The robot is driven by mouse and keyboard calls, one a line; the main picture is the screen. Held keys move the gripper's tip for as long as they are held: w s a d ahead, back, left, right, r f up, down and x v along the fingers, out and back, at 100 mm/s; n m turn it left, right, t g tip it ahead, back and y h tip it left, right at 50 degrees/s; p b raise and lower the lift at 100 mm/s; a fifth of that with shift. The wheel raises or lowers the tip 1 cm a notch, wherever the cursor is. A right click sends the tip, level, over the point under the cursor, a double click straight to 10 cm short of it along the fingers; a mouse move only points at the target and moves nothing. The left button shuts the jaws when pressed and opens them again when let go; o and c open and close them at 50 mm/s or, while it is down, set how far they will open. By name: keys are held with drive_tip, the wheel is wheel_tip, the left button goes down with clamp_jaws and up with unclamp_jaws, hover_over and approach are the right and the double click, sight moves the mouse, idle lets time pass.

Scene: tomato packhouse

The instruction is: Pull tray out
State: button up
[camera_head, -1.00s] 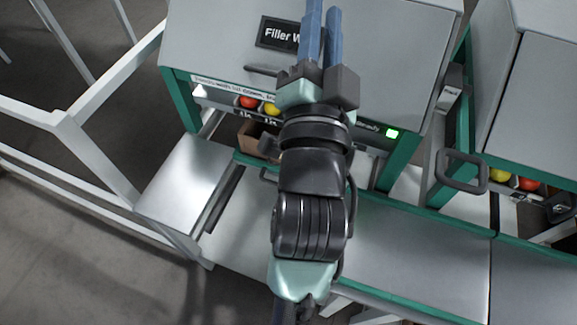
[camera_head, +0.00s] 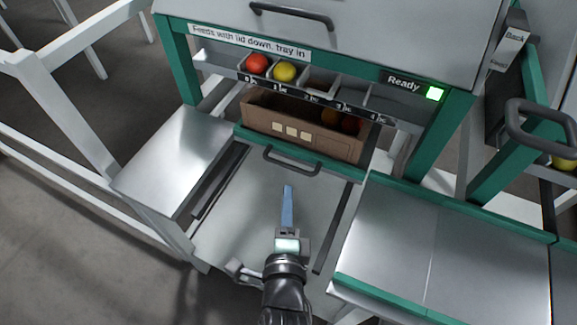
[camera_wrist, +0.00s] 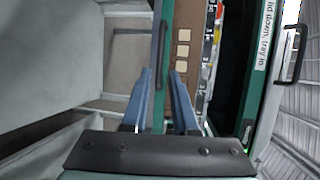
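The tray has a green front edge (camera_head: 252,137) and a dark bar handle (camera_head: 292,161), and it sits in under the filler. A brown cardboard box (camera_head: 290,112) stands on it with red and orange round produce inside. My gripper (camera_head: 288,188) is in front of the handle and apart from it, over the grey metal shelf (camera_head: 245,215). In the wrist view my gripper (camera_wrist: 160,72) is open, with a gap between its blue fingers and the green edge behind them.
The grey lid with its handle (camera_head: 291,17) is above. Numbered bins hold a red ball (camera_head: 257,64) and a yellow ball (camera_head: 285,71). A green light (camera_head: 434,94) shows by "Ready". Dark rails flank the shelf; metal tables (camera_head: 175,160) stand at both sides, a white rail (camera_head: 70,115) at left.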

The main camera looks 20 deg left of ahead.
sight(289, 168)
drive_tip(key=b+x, duration=0.1)
drive_tip(key=x, duration=0.9)
drive_tip(key=shift+w+b, duration=0.1)
drive_tip(key=shift+b, duration=0.25)
clamp_jaws()
idle(0.9)
